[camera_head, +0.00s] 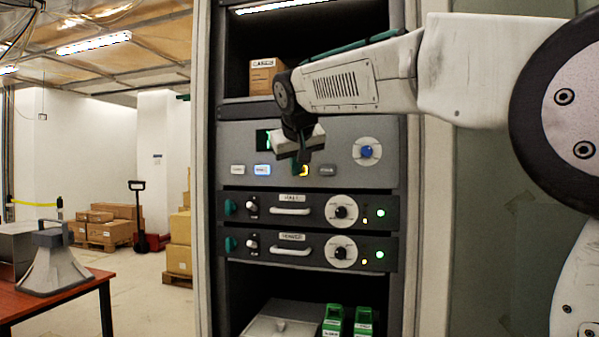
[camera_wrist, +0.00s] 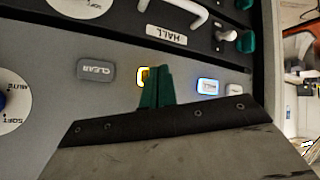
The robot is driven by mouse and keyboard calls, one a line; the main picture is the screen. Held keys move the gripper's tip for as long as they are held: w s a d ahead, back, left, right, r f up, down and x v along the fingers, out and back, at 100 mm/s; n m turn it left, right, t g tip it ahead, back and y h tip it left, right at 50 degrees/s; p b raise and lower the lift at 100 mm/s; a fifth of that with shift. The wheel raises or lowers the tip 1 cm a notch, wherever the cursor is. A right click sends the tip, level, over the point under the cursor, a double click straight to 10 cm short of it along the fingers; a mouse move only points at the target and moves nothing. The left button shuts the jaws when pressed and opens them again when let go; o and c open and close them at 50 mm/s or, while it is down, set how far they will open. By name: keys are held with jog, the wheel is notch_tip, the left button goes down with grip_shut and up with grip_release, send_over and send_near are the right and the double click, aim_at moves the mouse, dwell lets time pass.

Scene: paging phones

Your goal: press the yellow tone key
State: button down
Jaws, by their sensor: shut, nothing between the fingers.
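The yellow tone key (camera_head: 305,171) is on the grey panel of the rack, in a row of keys, partly hidden by my gripper (camera_head: 302,157). In the wrist view its lit yellow edge (camera_wrist: 141,77) shows beside my green fingertips (camera_wrist: 157,72), which cover the rest of it. My gripper is shut and empty, with its fingertips at the key. I cannot tell whether they touch it. A blue-lit key (camera_head: 262,170) is to its left and a dark grey CLEAR key (camera_head: 327,170) to its right; the CLEAR key also shows in the wrist view (camera_wrist: 97,70).
A round dial with a blue knob (camera_head: 367,151) is right of the keys. Two black units with handles (camera_head: 291,211) sit below the panel. A cardboard box (camera_head: 264,76) is on the shelf above. A red table (camera_head: 82,297) with a grey horn stands left.

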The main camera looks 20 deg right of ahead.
jog(key=shift+s+a, duration=0.15)
jog(key=shift+s+a, duration=0.1)
jog(key=shift+s+a, duration=0.85)
jog(key=shift+s, duration=0.35)
jog(key=shift+s+a, duration=0.85)
jog(key=shift+s, duration=0.3)
